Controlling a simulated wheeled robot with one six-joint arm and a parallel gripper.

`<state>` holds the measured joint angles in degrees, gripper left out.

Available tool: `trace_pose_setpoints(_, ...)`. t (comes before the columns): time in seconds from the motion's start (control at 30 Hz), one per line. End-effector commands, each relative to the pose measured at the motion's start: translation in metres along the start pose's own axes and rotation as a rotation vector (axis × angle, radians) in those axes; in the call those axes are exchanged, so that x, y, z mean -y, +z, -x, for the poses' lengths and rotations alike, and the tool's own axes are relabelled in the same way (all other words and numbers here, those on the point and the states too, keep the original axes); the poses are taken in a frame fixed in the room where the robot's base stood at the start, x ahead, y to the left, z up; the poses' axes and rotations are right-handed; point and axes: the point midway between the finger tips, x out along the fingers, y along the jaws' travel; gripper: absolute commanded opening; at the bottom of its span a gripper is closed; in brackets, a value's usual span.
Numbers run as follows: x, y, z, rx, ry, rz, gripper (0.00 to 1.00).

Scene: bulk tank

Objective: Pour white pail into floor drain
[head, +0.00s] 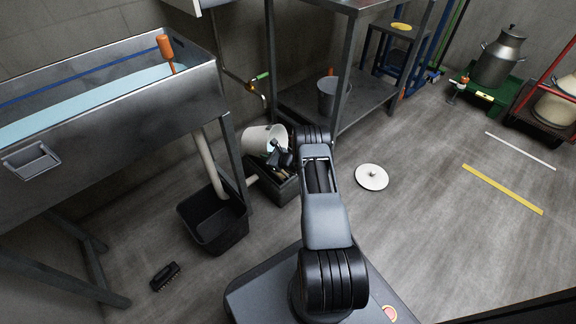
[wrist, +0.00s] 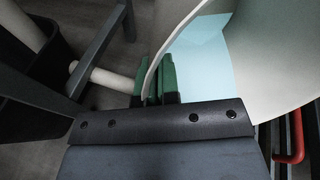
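The white pail (head: 256,139) is beside the right leg of the steel sink, above a dark crate. It looks tilted, with its mouth toward my gripper. My gripper (head: 279,154) is at its rim. In the wrist view the green fingertips of my gripper (wrist: 156,82) are closed on the wall of the pail (wrist: 270,50), one on each side. Pale blue liquid (wrist: 200,58) shows inside the pail. I cannot make out a floor drain for certain; the arm and pail hide part of the floor.
The dark crate (head: 284,193) holds several items. A black bin (head: 213,222) stands under the sink's white pipe (head: 208,165). A white round lid (head: 372,177) and a black brush (head: 165,276) lie on the floor. A steel table (head: 370,100) stands behind.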

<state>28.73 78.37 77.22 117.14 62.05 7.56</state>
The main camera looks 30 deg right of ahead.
Motion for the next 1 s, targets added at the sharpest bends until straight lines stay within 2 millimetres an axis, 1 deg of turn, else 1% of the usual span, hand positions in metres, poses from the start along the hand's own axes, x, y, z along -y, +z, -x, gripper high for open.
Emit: trace_pose_setpoints(1.0, 0.0002, -0.0035, 0.0026, 0.061, -0.01, -0.005, 0.0)
